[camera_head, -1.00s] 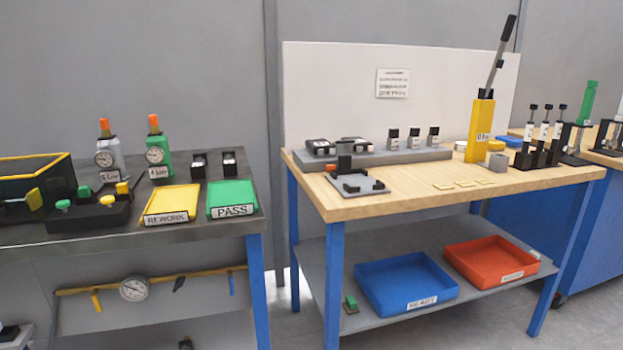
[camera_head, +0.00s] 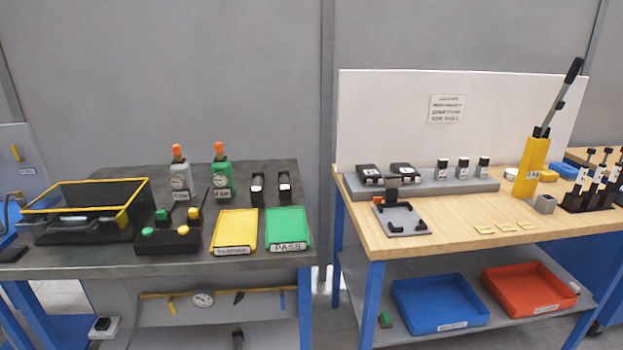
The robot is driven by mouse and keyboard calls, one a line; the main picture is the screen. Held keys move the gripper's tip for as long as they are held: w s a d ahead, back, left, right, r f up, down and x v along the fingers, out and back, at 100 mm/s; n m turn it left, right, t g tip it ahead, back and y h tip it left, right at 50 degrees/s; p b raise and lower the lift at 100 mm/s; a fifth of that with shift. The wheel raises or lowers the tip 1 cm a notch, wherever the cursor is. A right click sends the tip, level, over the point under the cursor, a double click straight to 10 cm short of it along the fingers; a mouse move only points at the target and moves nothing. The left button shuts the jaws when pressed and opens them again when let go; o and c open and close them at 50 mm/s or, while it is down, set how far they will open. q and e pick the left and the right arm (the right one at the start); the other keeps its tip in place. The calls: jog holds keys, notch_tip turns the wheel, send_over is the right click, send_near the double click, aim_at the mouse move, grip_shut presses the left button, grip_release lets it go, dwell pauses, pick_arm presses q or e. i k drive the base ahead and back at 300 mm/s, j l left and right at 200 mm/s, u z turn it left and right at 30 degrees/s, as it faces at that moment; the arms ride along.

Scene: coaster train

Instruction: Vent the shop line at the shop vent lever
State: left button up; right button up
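A yellow shop pipe (camera_head: 222,292) runs below the top of the left bench. A round gauge (camera_head: 203,299) sits on it. A yellow lever (camera_head: 170,303) hangs to the left of the gauge, and a dark lever (camera_head: 238,297) and a blue lever (camera_head: 281,300) are to its right. No readable label shows which one is the shop vent lever. Neither of my grippers is in view.
The left bench (camera_head: 262,180) carries a black yellow-rimmed bin (camera_head: 128,192), two gauged bottles, a button box (camera_head: 166,241), a yellow tray (camera_head: 235,229) and a green PASS tray (camera_head: 286,228). A gap separates it from the wooden bench (camera_head: 450,238) on the right.

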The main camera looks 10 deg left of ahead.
aim_at(170, 304)
jog(key=u, duration=1.25)
